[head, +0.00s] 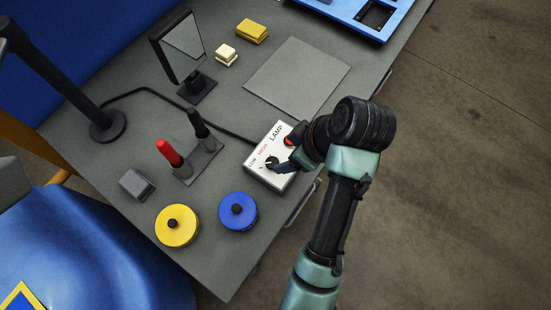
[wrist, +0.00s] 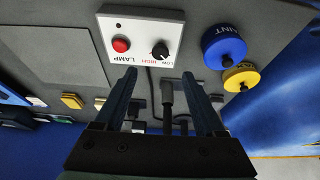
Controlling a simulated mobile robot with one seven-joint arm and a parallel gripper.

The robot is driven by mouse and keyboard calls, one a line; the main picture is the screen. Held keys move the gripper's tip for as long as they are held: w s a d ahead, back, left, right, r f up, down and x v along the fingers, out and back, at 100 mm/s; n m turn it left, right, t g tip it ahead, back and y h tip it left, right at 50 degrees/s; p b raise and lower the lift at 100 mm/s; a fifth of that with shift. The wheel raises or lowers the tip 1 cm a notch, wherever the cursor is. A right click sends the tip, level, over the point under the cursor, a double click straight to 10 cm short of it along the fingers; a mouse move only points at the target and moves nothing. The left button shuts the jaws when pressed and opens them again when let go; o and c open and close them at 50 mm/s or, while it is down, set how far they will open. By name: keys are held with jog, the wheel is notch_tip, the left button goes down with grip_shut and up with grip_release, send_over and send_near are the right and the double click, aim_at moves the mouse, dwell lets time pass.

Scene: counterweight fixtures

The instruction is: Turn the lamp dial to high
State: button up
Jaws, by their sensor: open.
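The lamp control box (head: 258,168) is white, with a black dial (head: 271,163), a red button (head: 290,141) and the words LOW, HIGH and LAMP. In the wrist view the box (wrist: 147,24) is upside down, its dial (wrist: 160,50) to the right of the red button (wrist: 121,44). Which label the dial points to is too small to tell. My gripper (head: 281,168) is close to the dial in the head view and partly covers the box. In the wrist view my gripper (wrist: 162,76) is open and empty, its fingertips apart from the dial.
Blue (head: 238,211) and yellow (head: 177,226) round tins stand near the box. A holder (head: 197,163) with red and black upright items is to its left. A black lamp stand (head: 107,126) and a mirror (head: 183,48) stand further back. A grey mat (head: 297,75) lies flat.

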aim_at(273, 162)
jog(key=p+x, duration=0.1)
jog(key=x, duration=0.8)
jog(key=shift+a+f, duration=0.1)
jog(key=shift+f, duration=0.3)
jog(key=shift+c, duration=0.2)
grip_shut()
